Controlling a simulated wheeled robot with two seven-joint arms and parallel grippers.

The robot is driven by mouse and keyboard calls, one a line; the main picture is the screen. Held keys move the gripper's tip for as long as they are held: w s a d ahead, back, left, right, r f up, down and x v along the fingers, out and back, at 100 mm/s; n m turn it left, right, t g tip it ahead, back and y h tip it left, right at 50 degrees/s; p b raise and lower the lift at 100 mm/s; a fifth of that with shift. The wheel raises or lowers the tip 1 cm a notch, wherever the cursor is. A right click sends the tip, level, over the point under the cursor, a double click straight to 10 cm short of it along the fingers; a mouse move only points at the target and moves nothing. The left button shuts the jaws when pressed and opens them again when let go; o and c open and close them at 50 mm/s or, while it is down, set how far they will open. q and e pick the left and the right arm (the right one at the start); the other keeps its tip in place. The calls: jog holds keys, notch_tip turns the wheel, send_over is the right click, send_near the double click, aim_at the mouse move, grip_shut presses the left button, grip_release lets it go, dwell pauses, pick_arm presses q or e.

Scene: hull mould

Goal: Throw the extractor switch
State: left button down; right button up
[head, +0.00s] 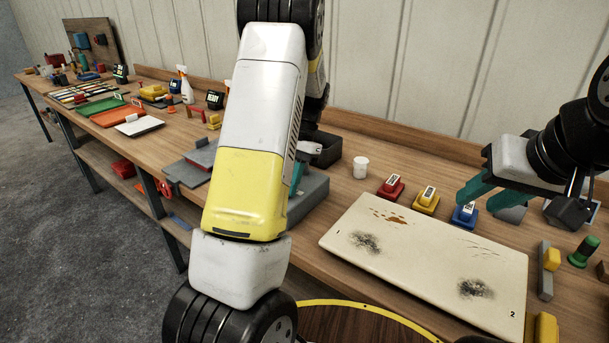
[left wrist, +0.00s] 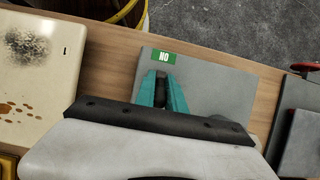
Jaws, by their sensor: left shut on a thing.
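The extractor switch is a grey box (head: 312,192) on the bench, mostly hidden behind my left arm in the head view. In the left wrist view its grey top (left wrist: 215,85) fills the middle, with a green label (left wrist: 164,57) that seems to read ON upside down. My left gripper (left wrist: 162,88) is over the box with its teal fingers close together on a small dark piece, which looks like the switch lever. My right gripper (head: 470,188) is open and empty above the bench, over the blue block's area.
A cream stained panel (head: 420,262) lies right of the switch. Red (head: 391,188), yellow (head: 426,200) and blue (head: 465,215) labelled blocks line its back, near a white cup (head: 361,167). A dark bin (head: 323,150) stands behind the switch. Grey plates (head: 190,168) lie left.

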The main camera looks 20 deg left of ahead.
pick_arm(q)
jog(key=c, duration=1.4)
grip_release()
jog(key=v, duration=0.7)
jog(key=shift+w+r, duration=0.25)
jog(key=shift+r, duration=0.1)
jog(key=shift+d, duration=0.1)
